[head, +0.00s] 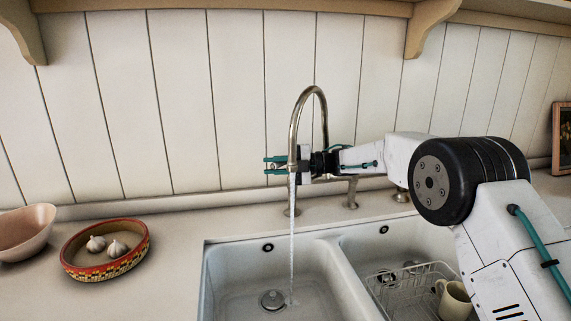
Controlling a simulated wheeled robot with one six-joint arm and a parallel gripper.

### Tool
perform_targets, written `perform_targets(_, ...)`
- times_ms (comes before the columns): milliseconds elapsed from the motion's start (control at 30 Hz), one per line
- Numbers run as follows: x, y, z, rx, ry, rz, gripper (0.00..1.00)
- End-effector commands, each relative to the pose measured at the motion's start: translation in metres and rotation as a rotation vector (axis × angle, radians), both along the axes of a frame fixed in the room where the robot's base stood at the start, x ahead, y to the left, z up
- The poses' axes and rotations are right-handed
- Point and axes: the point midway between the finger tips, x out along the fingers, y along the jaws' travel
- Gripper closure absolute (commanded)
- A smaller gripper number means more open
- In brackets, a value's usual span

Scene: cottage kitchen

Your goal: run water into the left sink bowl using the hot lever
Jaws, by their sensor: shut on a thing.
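The brass tap's tall curved spout (313,91) stands behind the sink, its outlet over the left bowl. A thin stream of water (291,240) falls from it into the left sink bowl (240,270), near the drain (271,299). My gripper (275,164) reaches in from the right, level with the spout's lower end. A small metal fitting (352,193) stands to the right of the spout. I cannot tell which fitting is the hot lever.
The right sink bowl (350,240) holds a wire dish rack (408,290) and a cream mug (454,299). On the left counter are a patterned bowl (74,272) with garlic and a pink bowl (22,233). My arm covers the right side.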

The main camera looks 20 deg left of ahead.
Motion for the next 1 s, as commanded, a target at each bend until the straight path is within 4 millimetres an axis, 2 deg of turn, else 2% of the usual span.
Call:
perform_targets(300,-0.0018,-0.0073,-0.0018,-0.003,0.003,0.095,1.00)
perform_targets(767,-0.0020,-0.0089,-0.0017,-0.002,0.002,0.105,1.00)
perform_targets(800,-0.0019,-0.0089,-0.0018,-0.001,0.002,0.105,0.68)
perform_targets(833,-0.0019,-0.0089,-0.0018,-0.001,0.002,0.105,0.60)
perform_targets(1000,-0.0026,-0.0082,-0.0009,0.000,0.002,0.106,0.58)
